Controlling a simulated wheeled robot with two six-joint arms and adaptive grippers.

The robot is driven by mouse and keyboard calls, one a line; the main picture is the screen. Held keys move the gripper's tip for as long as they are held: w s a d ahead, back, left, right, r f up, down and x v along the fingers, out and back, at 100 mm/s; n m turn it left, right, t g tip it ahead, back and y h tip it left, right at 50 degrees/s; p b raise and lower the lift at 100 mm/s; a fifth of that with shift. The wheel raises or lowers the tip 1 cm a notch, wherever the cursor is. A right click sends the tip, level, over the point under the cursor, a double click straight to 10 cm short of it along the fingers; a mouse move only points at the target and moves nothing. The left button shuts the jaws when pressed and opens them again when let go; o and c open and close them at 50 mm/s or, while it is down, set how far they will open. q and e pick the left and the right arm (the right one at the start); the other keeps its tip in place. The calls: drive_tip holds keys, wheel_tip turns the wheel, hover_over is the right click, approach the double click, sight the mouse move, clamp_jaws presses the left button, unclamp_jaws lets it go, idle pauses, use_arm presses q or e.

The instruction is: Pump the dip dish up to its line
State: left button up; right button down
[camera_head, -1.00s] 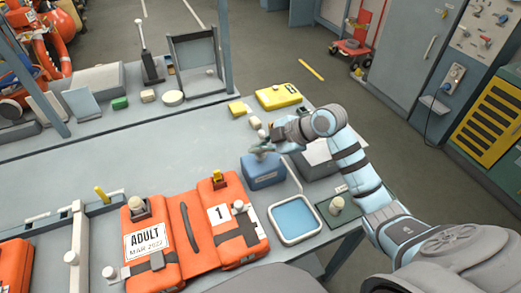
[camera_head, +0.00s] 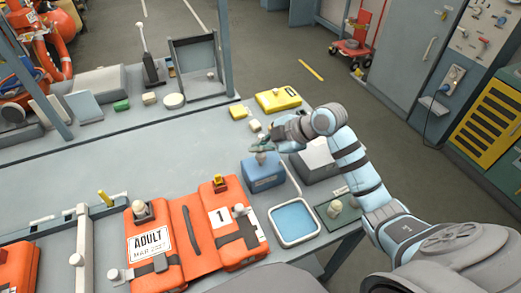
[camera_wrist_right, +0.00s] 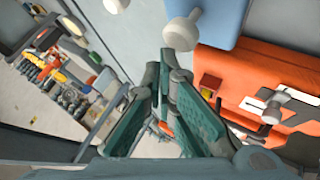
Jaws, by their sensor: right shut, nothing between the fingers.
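The dip dish (camera_head: 295,222) is a pale square tray with blue liquid, near the front right table edge. I cannot make out its line. Behind it stands a blue box (camera_head: 265,176) with a pale pump knob (camera_head: 261,159) on top. My right gripper (camera_head: 260,148) is shut and empty, just above that knob. In the right wrist view, the teal fingers (camera_wrist_right: 160,100) are near the pale knob (camera_wrist_right: 182,34) and the blue box (camera_wrist_right: 212,18); I cannot tell whether they touch it. My left gripper is out of view.
An orange case (camera_head: 195,240) marked ADULT lies left of the dish. A grey-white box (camera_head: 316,160) stands beside the blue box, under my right arm. A yellow case (camera_head: 278,99) lies behind. The table's middle left is clear.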

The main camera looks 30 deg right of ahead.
sight(260, 156)
drive_tip(key=shift+r, duration=0.3)
wheel_tip(260, 156, up, 5)
drive_tip(key=p, duration=0.5)
drive_tip(key=shift+f, duration=0.1)
idle(0.7)
